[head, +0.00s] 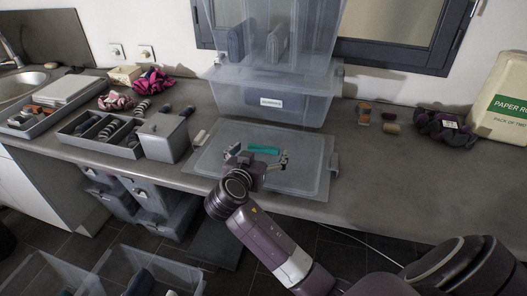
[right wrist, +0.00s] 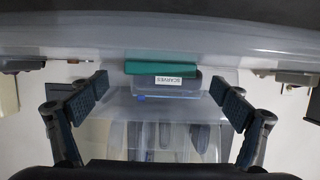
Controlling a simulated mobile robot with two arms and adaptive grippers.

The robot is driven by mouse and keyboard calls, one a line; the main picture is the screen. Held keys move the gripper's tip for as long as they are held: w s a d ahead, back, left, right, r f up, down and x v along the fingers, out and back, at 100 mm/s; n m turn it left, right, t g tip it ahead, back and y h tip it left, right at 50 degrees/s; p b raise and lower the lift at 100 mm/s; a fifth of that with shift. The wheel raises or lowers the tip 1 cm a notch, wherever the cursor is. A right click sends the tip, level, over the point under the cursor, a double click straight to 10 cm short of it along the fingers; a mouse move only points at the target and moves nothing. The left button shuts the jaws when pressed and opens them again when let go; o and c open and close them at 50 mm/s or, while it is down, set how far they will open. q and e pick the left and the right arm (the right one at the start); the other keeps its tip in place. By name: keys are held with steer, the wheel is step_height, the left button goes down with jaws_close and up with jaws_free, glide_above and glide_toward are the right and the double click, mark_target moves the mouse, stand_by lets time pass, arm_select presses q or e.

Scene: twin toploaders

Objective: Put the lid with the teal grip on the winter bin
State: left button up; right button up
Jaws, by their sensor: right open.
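A flat translucent lid (head: 310,178) lies on the counter. Its teal grip (head: 263,149) is a raised bar on top. My right gripper (head: 258,156) is at the lid, open, with its fingers on either side near the grip. In the right wrist view the teal grip (right wrist: 140,68) lies just beyond the gap between the spread fingers (right wrist: 159,86), which hold nothing. No label naming winter is readable. My left gripper is not in view.
Another translucent bin (head: 300,40) with dark items is stacked on the labelled bin. A grey box (head: 163,138) and a divided tray (head: 92,140) stand left of the lid. Open bins (head: 60,272) sit low at left.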

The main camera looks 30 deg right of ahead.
steer(key=shift+x, duration=1.05)
steer(key=c, duration=1.3)
steer(key=shift+c, duration=1.1)
steer(key=shift+r, duration=0.1)
